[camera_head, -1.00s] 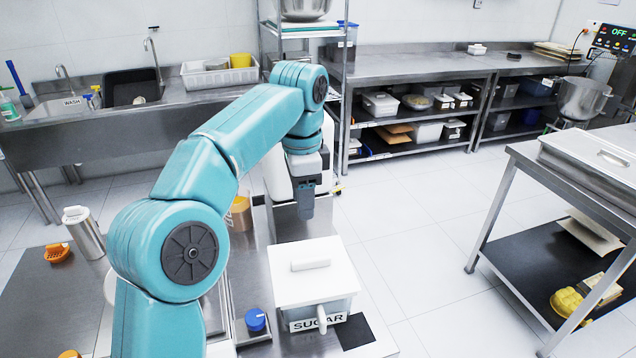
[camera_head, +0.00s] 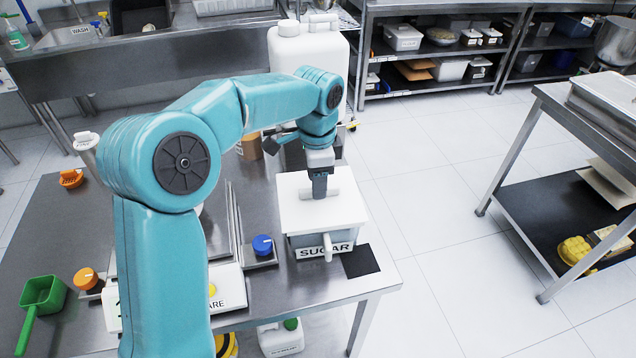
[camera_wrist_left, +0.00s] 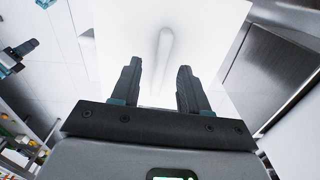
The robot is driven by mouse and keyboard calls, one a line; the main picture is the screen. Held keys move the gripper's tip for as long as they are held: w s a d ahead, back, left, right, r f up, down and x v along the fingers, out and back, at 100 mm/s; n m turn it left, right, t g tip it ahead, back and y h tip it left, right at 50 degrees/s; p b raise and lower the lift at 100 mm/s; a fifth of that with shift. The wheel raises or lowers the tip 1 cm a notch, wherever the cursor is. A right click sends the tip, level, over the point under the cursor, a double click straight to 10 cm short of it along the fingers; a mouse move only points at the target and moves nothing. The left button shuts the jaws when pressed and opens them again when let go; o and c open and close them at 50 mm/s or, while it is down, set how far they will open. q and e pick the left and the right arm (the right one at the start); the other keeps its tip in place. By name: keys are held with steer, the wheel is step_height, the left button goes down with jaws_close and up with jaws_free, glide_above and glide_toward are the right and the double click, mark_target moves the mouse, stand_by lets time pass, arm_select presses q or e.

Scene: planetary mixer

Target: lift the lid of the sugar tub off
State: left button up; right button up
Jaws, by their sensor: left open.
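The sugar tub (camera_head: 306,242) stands on the steel table, with a SUGAR label on its front. Its white lid (camera_head: 347,210) is on top, with a raised bar handle across the middle. A white scoop handle sticks out at the tub's front. My left gripper (camera_head: 320,190) points down just over the lid's handle and partly hides it. In the left wrist view my left gripper (camera_wrist_left: 157,85) has its two fingers apart, with the lid's handle (camera_wrist_left: 164,50) in line between them. I cannot tell whether the fingers touch the lid. My right gripper is not clearly identifiable.
A dark square pad (camera_head: 360,261) lies right of the tub near the table edge. A blue knob (camera_head: 262,245) is left of it. A large white canister (camera_head: 308,62) stands behind. A green scoop (camera_head: 42,295) lies at the left. Open floor lies to the right.

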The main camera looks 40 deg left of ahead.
arm_select(q)
steer(key=shift+d+f, duration=0.15)
steer(key=shift+f, duration=0.35)
steer(key=shift+w+f, duration=0.35)
steer(key=shift+f, duration=0.05)
steer(key=shift+s, duration=0.15)
steer(key=shift+s+r, duration=0.1)
steer(key=shift+c, duration=1.2)
jaws_close()
steer(key=shift+r+p, duration=1.1)
steer(key=shift+r, duration=0.05)
steer(key=shift+r, duration=0.1)
